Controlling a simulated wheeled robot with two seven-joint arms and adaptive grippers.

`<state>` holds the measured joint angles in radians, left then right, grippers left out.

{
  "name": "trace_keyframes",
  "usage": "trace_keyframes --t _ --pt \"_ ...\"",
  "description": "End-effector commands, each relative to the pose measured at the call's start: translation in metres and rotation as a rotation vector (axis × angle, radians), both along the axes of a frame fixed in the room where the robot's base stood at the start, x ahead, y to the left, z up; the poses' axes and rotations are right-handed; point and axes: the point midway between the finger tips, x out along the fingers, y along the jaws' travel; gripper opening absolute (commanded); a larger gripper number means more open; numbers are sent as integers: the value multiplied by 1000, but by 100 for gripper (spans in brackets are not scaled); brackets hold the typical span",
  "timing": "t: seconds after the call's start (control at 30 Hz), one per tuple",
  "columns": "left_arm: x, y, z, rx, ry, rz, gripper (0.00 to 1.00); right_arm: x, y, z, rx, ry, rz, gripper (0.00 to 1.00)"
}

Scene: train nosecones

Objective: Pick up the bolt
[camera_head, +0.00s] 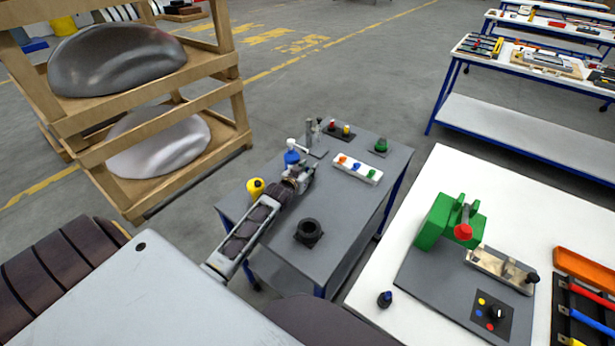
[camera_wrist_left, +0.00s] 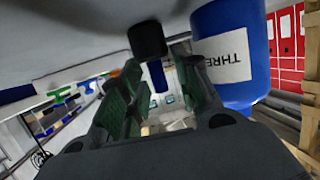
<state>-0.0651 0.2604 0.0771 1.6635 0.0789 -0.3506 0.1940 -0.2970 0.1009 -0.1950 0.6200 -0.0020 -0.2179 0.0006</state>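My left gripper (camera_head: 305,174) is over the far left part of the small grey table, close beside a blue bottle (camera_head: 291,158) with a white top. In the left wrist view the two green-padded fingers (camera_wrist_left: 158,98) stand apart with nothing between their pads. A short dark cylinder (camera_wrist_left: 147,40) shows against the grey surface near the fingertips; it may be the bolt, but I cannot be sure. In the head view, small grey upright parts (camera_head: 309,130) stand just beyond the gripper. My right gripper is not in view.
The blue bottle (camera_wrist_left: 232,50) is very close to one finger. The grey table (camera_head: 358,208) also holds a yellow container (camera_head: 255,188), a black flanged part (camera_head: 309,233), a white button strip (camera_head: 357,169) and a green-topped button (camera_head: 381,146). A white bench (camera_head: 375,262) stands at right.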

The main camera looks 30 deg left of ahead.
Motion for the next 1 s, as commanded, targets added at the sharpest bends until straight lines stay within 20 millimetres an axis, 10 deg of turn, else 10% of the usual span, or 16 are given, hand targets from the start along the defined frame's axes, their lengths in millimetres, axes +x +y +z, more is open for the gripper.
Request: trace_keyframes --t 0.2,1.0 --pt "0 0 0 0 0 0 0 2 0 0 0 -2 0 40" --pt "-4 0 35 0 1 2 0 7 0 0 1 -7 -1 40"
